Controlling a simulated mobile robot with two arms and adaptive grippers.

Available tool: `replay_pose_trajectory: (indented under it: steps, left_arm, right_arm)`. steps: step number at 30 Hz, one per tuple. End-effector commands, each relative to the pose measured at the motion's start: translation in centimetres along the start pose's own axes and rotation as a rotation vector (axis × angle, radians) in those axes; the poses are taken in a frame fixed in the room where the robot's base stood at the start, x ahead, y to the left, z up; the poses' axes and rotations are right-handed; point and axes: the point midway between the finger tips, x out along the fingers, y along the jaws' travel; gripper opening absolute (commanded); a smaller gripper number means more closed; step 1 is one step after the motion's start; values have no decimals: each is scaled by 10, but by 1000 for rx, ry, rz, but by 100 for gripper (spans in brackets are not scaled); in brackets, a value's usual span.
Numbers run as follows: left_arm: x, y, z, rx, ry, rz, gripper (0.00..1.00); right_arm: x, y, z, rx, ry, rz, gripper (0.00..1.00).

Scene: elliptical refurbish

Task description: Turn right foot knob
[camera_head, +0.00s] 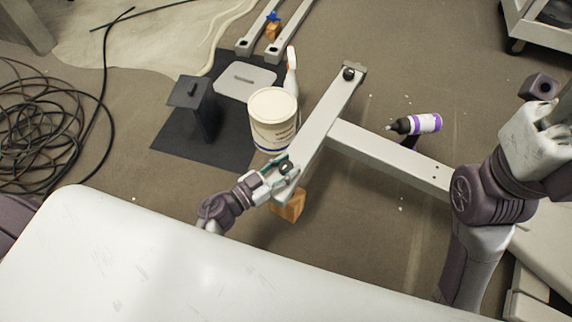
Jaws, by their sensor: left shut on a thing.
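A grey T-shaped metal frame (392,155) lies over the floor, with a foot bar (318,118) at its left end. A dark round foot knob (348,73) sits at the far end of this bar. Another dark foot knob (286,167) is at the near end. My left gripper (284,170) is at this near end, its fingers around the near knob and shut on it; the fingers partly hide it. My right arm is at the right edge, far from both knobs. Its gripper (550,115) is only partly clear, and its opening cannot be made out.
An orange-brown block (289,206) is below the near foot end. A white tub (273,120) and white bottle (291,75) stand left of the bar. A black-and-purple bottle (416,124) lies beyond the crossbar. A white surface (200,260) fills the front. Cables (45,135) lie left.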

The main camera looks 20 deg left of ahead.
Motion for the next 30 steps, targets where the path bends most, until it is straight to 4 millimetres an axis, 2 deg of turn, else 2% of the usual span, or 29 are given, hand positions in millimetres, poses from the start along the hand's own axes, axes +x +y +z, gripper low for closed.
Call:
replay_pose_trajectory:
  steps: [8, 11, 21, 30]
  left_arm:
    - [0, -1, -1, 2, -4, 61, 4]
    - [-1, -2, -2, 5, -6, 116, 4]
    - [-1, -4, 0, 7, -8, 405, 4]
    - [0, -4, 4, 7, -5, 690, 4]
  right_arm:
    - [5, 1, -2, 1, 5, 4, 40]
    - [-1, 2, 2, 4, -28, 14, 40]
    - [-14, 3, 5, 10, -83, 32, 40]
    - [-12, 2, 3, 6, -43, 18, 40]
